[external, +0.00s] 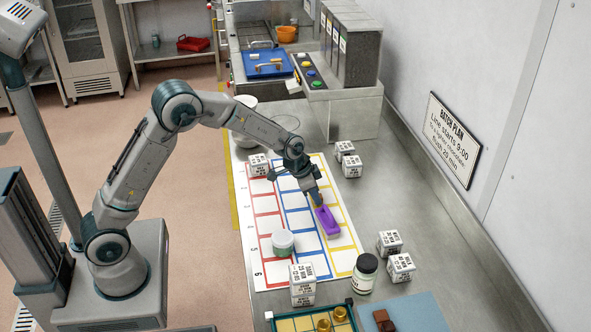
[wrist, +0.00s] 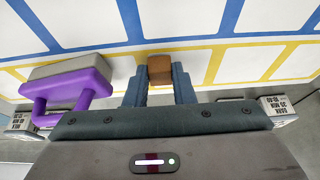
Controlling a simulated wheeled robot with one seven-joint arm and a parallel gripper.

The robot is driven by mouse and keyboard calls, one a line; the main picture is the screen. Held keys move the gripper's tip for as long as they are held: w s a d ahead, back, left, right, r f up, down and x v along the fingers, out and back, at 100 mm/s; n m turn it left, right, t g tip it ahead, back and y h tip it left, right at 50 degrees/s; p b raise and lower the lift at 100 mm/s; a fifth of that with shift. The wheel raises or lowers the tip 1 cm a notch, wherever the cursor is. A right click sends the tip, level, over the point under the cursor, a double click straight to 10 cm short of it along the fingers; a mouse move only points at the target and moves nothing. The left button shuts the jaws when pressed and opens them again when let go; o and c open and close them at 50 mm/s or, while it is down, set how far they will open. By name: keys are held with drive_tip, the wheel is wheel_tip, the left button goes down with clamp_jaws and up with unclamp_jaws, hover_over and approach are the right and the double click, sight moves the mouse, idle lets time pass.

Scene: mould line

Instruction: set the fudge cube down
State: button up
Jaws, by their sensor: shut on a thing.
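The fudge cube (wrist: 160,69) is a small brown block between my fingertips in the wrist view. My gripper (wrist: 160,78) is shut on it, over the white mat with red, blue and yellow outlined cells. In the external view my gripper (external: 316,199) is over the mat (external: 262,240), towards its yellow column, and hides the cube. I cannot tell whether the cube touches the mat. A purple-handled tool with a grey base (wrist: 88,82) lies just beside my gripper; it also shows in the external view (external: 328,222).
A round tub (external: 283,242) stands on the mat's lower part. Printed white cubes (external: 302,285) stand around the mat, some stacked. A dark-lidded jar (external: 365,272) stands to the right. A yellow tray (external: 298,325) and a blue mat with brown pieces (external: 415,312) lie in front.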

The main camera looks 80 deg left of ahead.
drive_tip(key=shift+f, duration=0.15)
drive_tip(key=shift+f+b, duration=0.1)
drive_tip(key=shift+b, duration=0.2)
drive_tip(key=o, duration=0.9)
drive_tip(key=shift+o, duration=0.2)
drive_tip(key=shift+r, duration=0.2)
